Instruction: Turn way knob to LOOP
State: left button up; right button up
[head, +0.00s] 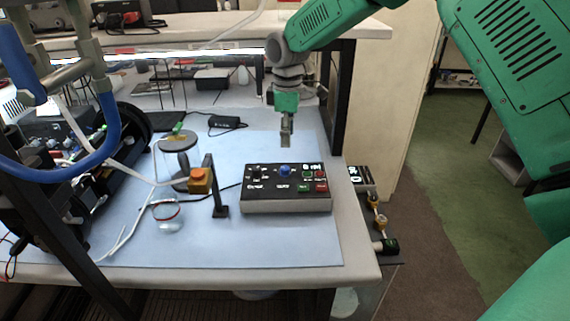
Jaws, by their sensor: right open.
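A black-topped control box (287,206) with a light front stands on the blue mat at the right part of the table. A blue knob (285,170) sits near the middle of its top, with a black knob to its left and green and red buttons to its right. The labels are too small to read, so I cannot tell which knob is the way knob or where it points. My right gripper (287,143) hangs pointing down above the back of the box, open and empty, apart from the knobs. My left gripper is not in view.
Left of the box stand an orange-topped post (200,180), a clear cylinder (178,155) with a dark lid and a small glass jar (167,215). A blue-tubed frame (105,120) fills the left. The blue mat (270,250) before the box is clear.

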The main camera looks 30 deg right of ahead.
aim_at(284, 168)
jog(key=f, duration=0.4)
jog(key=w+a+f, duration=0.1)
jog(key=f, duration=0.1)
jog(key=shift+f, duration=0.25)
jog(key=f, duration=0.1)
jog(key=f+p, duration=0.1)
jog(key=f, duration=0.1)
jog(key=shift+s+d+f, duration=0.15)
jog(key=shift+d+f, duration=0.1)
jog(key=shift+d, duration=0.1)
jog(key=shift+d+f, duration=0.3)
jog(key=shift+f, duration=0.35)
jog(key=shift+a+r, duration=0.1)
jog(key=shift+a, duration=0.35)
grip_shut()
